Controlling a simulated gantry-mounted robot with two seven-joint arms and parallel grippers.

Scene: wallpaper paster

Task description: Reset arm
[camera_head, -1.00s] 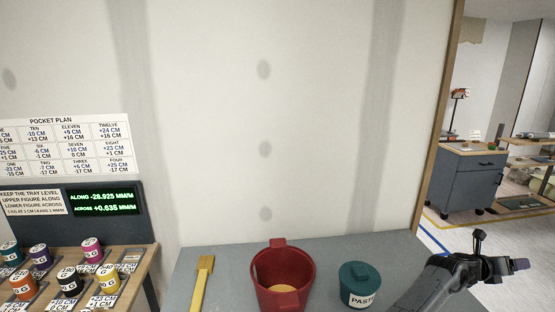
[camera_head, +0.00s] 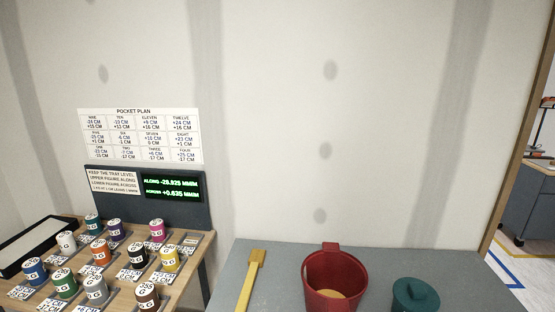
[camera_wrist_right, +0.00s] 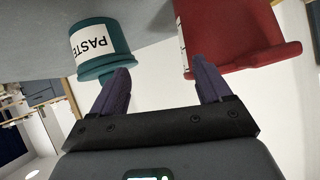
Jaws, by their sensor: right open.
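My right gripper (camera_wrist_right: 163,85) shows in the right wrist view with its two purple fingers spread apart and nothing between them. Beyond its fingers are the teal paste pot (camera_wrist_right: 103,48) on the left and the red bucket (camera_wrist_right: 240,38) on the right. In the head view the red bucket (camera_head: 336,278) and the teal pot (camera_head: 415,295) stand on the grey table (camera_head: 285,262). Neither of my grippers is in the head view.
A yellow-handled brush (camera_head: 250,282) lies left of the bucket. A wooden bench at the left holds several coloured weights (camera_head: 100,250) beside a black-rimmed tray (camera_head: 35,240). A display (camera_head: 173,188) and pocket plan (camera_head: 138,135) stand behind it.

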